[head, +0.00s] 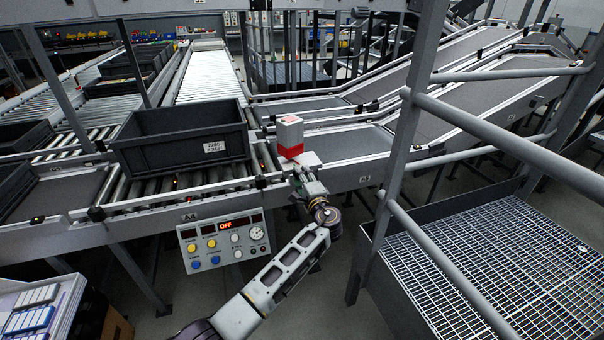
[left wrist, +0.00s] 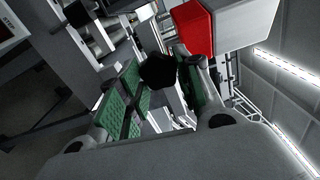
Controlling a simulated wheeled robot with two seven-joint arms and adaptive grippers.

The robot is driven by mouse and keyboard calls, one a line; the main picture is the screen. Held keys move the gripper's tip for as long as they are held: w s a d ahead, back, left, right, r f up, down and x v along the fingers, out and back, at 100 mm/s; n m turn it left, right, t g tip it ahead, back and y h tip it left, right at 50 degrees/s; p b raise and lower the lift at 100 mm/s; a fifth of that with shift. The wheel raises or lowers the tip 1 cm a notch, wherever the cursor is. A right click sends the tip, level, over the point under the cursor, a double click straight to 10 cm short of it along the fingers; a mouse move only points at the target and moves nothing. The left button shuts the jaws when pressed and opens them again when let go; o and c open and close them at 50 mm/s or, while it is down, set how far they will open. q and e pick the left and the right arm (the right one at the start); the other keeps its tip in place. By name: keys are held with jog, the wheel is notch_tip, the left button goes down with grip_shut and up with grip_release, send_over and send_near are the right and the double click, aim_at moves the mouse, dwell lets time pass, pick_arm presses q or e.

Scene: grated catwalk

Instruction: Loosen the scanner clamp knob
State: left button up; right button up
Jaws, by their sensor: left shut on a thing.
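The scanner (head: 290,134), a pale grey box with a red band, stands on the conveyor's side rail in the middle of the head view. In the left wrist view the scanner (left wrist: 226,30) is at the top, its red part facing me. The clamp knob (left wrist: 165,72) is black and lobed, below the scanner. My left gripper (head: 301,178) reaches up to the rail just under the scanner. Its green-padded fingers are shut on the knob, one on each side. In the head view the knob is hidden. My right gripper is in neither view.
A dark grey crate (head: 183,140) sits on the rollers left of the scanner. A control panel (head: 226,241) reading OFF hangs below the conveyor, left of my left arm. Grey railings (head: 400,150) and a grated platform (head: 500,265) stand at the right.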

pick_arm(q)
jog(key=m+p, duration=0.3)
jog(key=m, duration=0.2)
jog(key=shift+f, duration=0.1)
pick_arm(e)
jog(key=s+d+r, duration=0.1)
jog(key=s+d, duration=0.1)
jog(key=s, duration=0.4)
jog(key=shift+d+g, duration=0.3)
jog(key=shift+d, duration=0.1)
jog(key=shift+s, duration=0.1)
pick_arm(q)
jog(key=o, duration=1)
jog(key=shift+d, duration=0.1)
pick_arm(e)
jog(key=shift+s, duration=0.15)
pick_arm(q)
jog(key=shift+s, duration=0.1)
jog(key=v, duration=1.2)
